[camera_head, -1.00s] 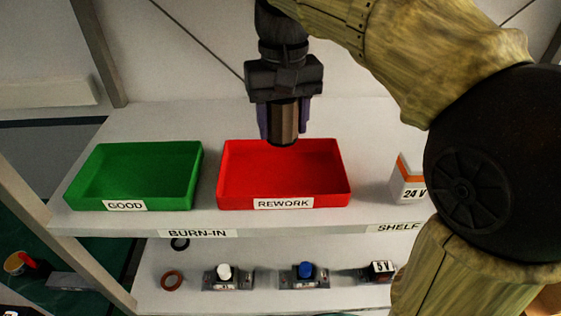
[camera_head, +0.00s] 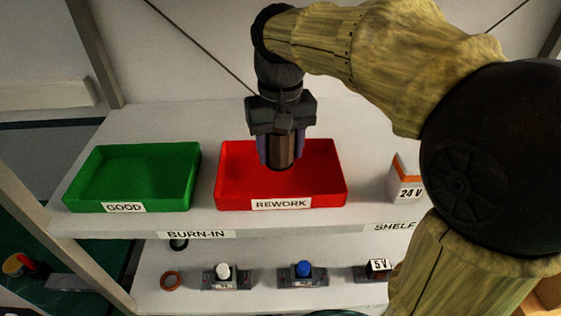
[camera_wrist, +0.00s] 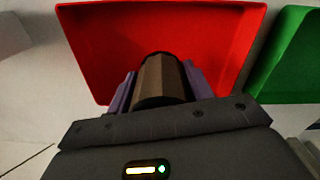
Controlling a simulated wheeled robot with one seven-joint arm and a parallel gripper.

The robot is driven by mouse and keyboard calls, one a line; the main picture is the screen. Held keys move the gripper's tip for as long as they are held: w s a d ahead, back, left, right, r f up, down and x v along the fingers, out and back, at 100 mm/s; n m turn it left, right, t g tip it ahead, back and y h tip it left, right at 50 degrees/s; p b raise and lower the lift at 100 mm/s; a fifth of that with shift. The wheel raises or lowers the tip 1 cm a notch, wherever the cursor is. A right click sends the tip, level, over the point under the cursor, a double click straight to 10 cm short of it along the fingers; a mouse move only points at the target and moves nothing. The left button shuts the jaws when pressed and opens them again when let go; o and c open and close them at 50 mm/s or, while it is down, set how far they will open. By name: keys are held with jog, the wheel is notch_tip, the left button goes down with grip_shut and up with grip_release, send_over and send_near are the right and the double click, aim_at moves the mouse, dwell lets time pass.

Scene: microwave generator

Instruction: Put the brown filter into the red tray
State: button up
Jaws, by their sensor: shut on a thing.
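The brown filter (camera_head: 282,151) is a faceted brown cylinder with a dark lower end, held upright. My gripper (camera_head: 281,160) is shut on it, with a finger on each side. The red tray (camera_head: 328,196), labelled REWORK, stands on the upper shelf. The filter hangs over the tray's inside and its lower end overlaps the tray floor in the head view; I cannot tell whether it touches the floor. In the wrist view the filter (camera_wrist: 160,78) shows between the fingers (camera_wrist: 160,95) against the red tray (camera_wrist: 200,22).
A green tray (camera_head: 186,200) labelled GOOD stands left of the red one. A white and orange box (camera_head: 407,182) marked 24 V stands to the right. The lower shelf holds a white-button block (camera_head: 224,275), a blue-button block (camera_head: 303,273), a 5 V block (camera_head: 378,267) and a red ring (camera_head: 171,281).

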aim_at(280, 165)
jog(key=shift+f+p, duration=0.35)
jog(key=shift+f, duration=1.75)
jog(key=shift+f, duration=0.2)
jog(key=o, duration=1.1)
jog(key=shift+r, duration=0.15)
notch_tip(280, 165, up, 12)
jog(key=shift+r+b, duration=0.1)
jog(key=shift+b, duration=0.3)
